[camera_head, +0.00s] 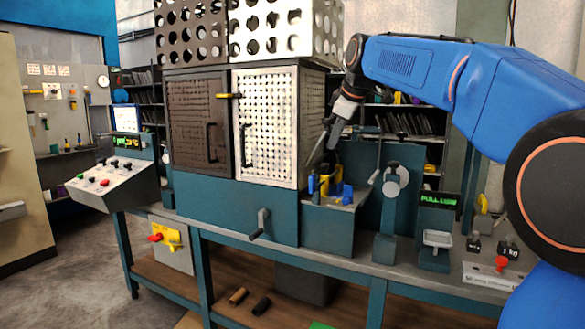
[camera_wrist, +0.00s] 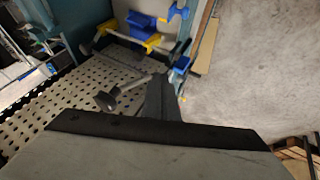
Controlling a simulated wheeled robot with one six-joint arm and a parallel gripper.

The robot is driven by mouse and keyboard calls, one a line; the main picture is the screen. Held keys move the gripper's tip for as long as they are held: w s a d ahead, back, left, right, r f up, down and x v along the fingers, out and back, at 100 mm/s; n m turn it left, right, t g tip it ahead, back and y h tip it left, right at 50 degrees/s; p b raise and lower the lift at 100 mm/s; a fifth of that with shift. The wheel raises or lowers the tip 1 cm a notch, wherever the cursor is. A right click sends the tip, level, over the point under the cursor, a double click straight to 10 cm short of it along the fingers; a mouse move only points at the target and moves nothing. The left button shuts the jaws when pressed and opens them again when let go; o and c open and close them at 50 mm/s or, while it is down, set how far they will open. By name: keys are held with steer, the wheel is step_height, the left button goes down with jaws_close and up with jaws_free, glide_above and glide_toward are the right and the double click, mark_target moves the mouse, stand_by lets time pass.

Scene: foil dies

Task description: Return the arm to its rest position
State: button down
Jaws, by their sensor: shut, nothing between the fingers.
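My blue arm reaches in from the right of the head view. My gripper (camera_head: 318,152) hangs at its far end, pointing down and to the left, just right of the machine's perforated cabinet. In the wrist view my gripper's dark fingers (camera_wrist: 163,95) are together and hold nothing. Below and right of the gripper in the head view, a small tray (camera_head: 338,203) carries blue and yellow parts (camera_head: 330,184). The blue and yellow parts also show at the top of the wrist view (camera_wrist: 145,35).
The cabinet has a brown perforated door (camera_head: 197,125) and a white one (camera_head: 265,130). A control panel (camera_head: 110,180) stands at left. A hand crank (camera_head: 260,224) sticks out in front. A lever stand (camera_head: 388,215) and a green-lit display (camera_head: 438,200) stand at right.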

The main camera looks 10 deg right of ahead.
steer(key=s+d+f+m+g, duration=0.1)
steer(key=s+f+m, duration=0.4)
steer(key=s+f, duration=1.3)
steer(key=s+d+f+m+g+h, duration=0.1)
steer(key=s+f+m, duration=0.5)
steer(key=s+f, duration=1.2)
steer(key=s+d, duration=0.1)
steer(key=s, duration=0.4)
steer(key=shift+f, duration=0.35)
steer(key=shift+d, duration=0.1)
